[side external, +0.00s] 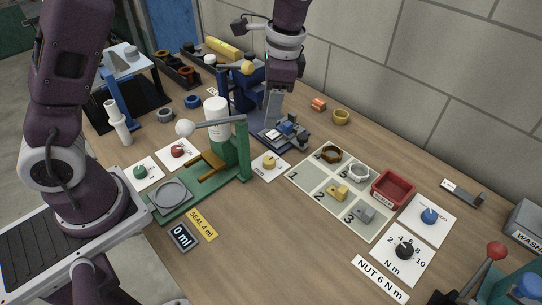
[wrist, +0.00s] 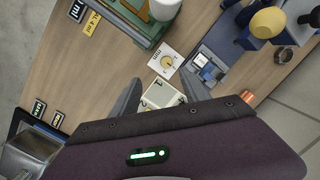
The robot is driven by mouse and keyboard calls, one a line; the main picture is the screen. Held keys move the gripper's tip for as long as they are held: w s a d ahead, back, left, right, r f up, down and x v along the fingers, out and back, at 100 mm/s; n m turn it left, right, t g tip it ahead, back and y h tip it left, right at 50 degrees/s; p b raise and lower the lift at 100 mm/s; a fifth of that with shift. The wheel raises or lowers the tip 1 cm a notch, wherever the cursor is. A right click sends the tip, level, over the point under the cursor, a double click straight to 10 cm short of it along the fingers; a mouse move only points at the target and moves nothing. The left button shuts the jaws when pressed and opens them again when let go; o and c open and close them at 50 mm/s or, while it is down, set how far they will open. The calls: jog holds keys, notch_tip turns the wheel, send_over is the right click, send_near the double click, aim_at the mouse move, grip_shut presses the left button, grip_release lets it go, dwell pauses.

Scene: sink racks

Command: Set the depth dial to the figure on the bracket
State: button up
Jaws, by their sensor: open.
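The depth dial is a yellow knob on a white card marked mm in the wrist view (wrist: 166,63). It also shows in the side view (side external: 269,163), on the table between the green press and the numbered tray. My gripper (wrist: 161,79) is open, with nothing between its fingers; the dial lies just beyond the fingertips in the wrist view. In the side view my gripper (side external: 273,108) is above the blue press base, behind the dial. A grey fixture with a light blue and white part (side external: 287,130) sits on that base. I cannot read a figure on it or the dial setting.
The green press (side external: 240,150) with a white bottle stands left of the dial. The numbered tray (side external: 308,178) holds several small parts. A black N m dial (side external: 404,250) and a blue dial (side external: 429,216) lie at right. The table's front middle is clear.

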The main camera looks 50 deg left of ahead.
aim_at(269, 160)
jog(key=f+m, duration=0.1)
jog(key=f, duration=0.5)
jog(key=w+a+f+m+g+y, duration=0.1)
jog(key=f, duration=0.5)
jog(key=f+m+y, duration=0.1)
jog(key=f, duration=0.5)
jog(key=shift+w+a+f+g, duration=0.15)
jog(key=shift+w+a+g, duration=0.2)
jog(key=shift+a+g, duration=0.05)
grip_shut()
